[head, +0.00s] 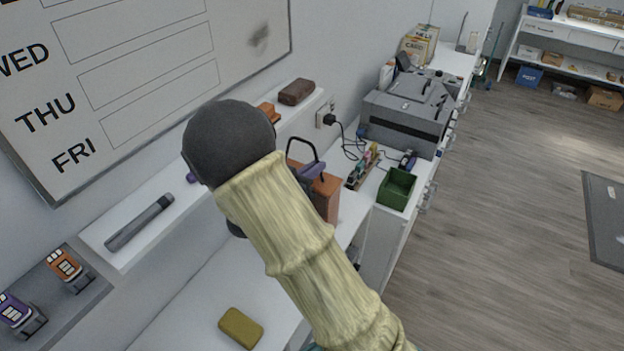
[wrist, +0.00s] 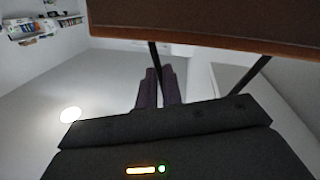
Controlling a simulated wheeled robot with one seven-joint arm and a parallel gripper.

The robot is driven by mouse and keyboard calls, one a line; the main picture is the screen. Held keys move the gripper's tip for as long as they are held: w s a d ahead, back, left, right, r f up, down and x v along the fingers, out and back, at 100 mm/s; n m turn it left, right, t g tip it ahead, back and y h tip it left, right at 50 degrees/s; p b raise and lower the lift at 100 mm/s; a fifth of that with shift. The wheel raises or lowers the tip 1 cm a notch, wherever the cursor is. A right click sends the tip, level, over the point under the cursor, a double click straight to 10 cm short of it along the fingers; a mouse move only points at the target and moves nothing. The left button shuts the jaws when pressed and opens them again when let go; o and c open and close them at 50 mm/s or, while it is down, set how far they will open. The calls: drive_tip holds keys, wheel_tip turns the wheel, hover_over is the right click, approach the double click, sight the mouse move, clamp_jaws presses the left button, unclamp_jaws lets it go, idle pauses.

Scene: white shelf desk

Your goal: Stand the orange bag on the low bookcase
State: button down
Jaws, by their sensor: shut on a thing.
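The orange-brown bag (head: 327,196) shows in the head view just right of my arm, which hides much of it. Its black handle (head: 318,155) arches above it. My gripper (head: 297,167) is mostly hidden there, with a purple part showing at the handle. In the wrist view the purple fingers of my gripper (wrist: 158,90) are close together, shut on the bag's handle. The bag (wrist: 200,28) fills the top edge there. I cannot tell whether the bag touches the desk. A white shelf unit (head: 571,33) stands far back right; I cannot tell whether it is the low bookcase.
The white desk (head: 195,315) holds a mustard-coloured block (head: 241,327). A raised wall shelf (head: 115,215) carries a dark cylinder (head: 140,222) and a brown object (head: 296,91). A green bin (head: 397,188) and a grey printer (head: 407,112) stand beyond. The floor (head: 500,200) at right is largely clear.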

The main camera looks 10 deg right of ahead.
wheel_tip(320, 180, down, 3)
drive_tip(key=shift+r, duration=0.1)
drive_tip(key=shift+w+a+f+p, duration=0.15)
drive_tip(key=shift+w+f+p, duration=0.05)
drive_tip(key=shift+f+p, duration=0.25)
drive_tip(key=shift+f, duration=0.2)
drive_tip(key=c, duration=1.6)
unclamp_jaws()
drive_tip(key=shift+o, duration=0.2)
drive_tip(key=shift+s+r, duration=0.1)
drive_tip(key=shift+r, duration=0.05)
drive_tip(key=b+v, duration=0.2)
drive_tip(key=v, duration=1)
